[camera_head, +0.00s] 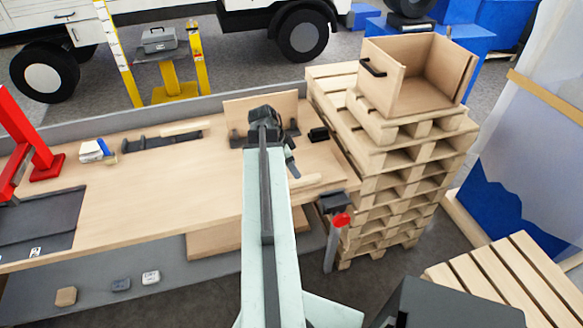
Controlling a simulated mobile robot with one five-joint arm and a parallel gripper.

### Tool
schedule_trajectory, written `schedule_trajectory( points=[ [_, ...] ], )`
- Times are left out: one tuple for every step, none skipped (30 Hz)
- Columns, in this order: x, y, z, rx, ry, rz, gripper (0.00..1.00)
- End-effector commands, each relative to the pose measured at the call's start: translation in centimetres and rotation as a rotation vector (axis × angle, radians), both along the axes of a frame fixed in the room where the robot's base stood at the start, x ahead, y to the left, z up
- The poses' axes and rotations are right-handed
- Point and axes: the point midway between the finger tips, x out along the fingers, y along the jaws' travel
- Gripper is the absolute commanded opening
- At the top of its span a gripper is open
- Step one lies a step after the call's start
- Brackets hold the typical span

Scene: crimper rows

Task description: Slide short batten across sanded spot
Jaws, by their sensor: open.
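A pale wooden strip (312,182), which may be the short batten, lies on the workbench (165,195) right of my arm. Another pale strip (181,127) lies farther back on the left, beside a dark bar; I cannot tell for sure which is the batten. The sanded spot cannot be made out on the bench top. My gripper (265,115) is over the back of the bench, in front of an upright wooden board (285,104). It is open; its fingers are largely hidden by my arm, and I see nothing held.
A dark-handled tool (291,163) and a small black block (318,135) lie close to my arm. A dark bar (146,144) and a dark mat (38,222) are left. Stacked pallets (388,160) with a wooden box (428,90) border the right end. The bench's middle left is clear.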

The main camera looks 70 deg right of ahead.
Motion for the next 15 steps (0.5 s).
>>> schedule_trajectory(
  points=[
    [0.0,0.0,-0.4,0.0,0.0,0.001,0.51],
    [-0.1,-0.1,-0.7,0.0,0.0,0.001,0.51],
    [-0.2,-0.2,-1.1,0.0,0.0,0.001,0.51],
    [-0.3,-0.2,-1.5,0.0,0.0,0.001,0.51],
    [-0.4,-0.3,-2.0,0.001,0.0,0.002,0.51],
    [-0.6,-0.5,-2.6,0.001,0.0,0.002,0.51],
    [-0.7,-0.6,-3.1,0.001,0.0,0.002,0.51],
    [-0.9,-0.7,-3.7,0.001,0.0,0.002,0.51],
    [-1.0,-0.9,-4.4,0.002,0.0,0.003,0.51],
    [-1.2,-1.0,-4.9,0.002,0.0,0.003,0.51],
    [-1.3,-1.1,-5.5,0.002,0.0,0.003,0.51],
    [-1.5,-1.3,-6.1,0.002,0.0,0.003,0.51],
    [-1.7,-1.4,-6.5,0.002,0.0,0.003,0.51],
    [-1.8,-1.5,-6.8,0.002,0.0,0.003,0.51],
    [-2.0,-1.6,-7.2,0.002,0.0,0.004,0.51]
  ],
)
